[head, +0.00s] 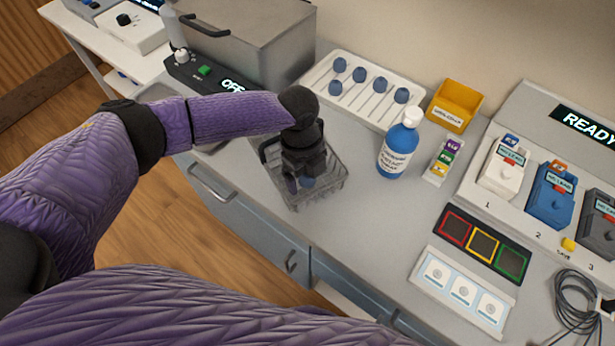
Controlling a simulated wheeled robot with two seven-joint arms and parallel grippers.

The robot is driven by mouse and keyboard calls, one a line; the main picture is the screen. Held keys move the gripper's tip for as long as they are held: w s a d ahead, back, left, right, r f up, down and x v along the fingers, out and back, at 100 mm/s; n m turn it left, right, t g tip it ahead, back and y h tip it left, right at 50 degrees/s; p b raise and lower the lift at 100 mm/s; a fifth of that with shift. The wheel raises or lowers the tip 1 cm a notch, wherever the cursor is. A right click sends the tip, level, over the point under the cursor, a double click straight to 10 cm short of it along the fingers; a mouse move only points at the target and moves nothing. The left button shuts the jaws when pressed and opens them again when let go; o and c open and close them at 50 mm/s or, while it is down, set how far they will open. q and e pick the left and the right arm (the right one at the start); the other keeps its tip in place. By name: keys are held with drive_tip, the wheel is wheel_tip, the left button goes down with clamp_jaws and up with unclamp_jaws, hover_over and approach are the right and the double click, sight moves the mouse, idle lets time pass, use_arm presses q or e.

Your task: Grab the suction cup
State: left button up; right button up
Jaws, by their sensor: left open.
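My left gripper (299,183) points down over a clear wire-like basket (328,192) on the counter, with its fingers apart. A small dark blue bulb (307,182) shows at the fingertips, inside the basket; it may be a suction cup. Most of it is hidden by the gripper, and I cannot tell whether the fingers touch it. Several similar blue bulbs with thin pale stems lie in a white tray (345,107) behind the basket. My right gripper is not in view.
A blue bottle with a white cap (398,145) stands right of the basket. A yellow bin (454,106) is behind it. A grey metal box (246,40) stands at the back left. A station reading READY (585,122) and a coiled cable (574,300) are at right.

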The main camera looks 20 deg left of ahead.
use_arm(q)
clamp_jaws()
idle(0.3)
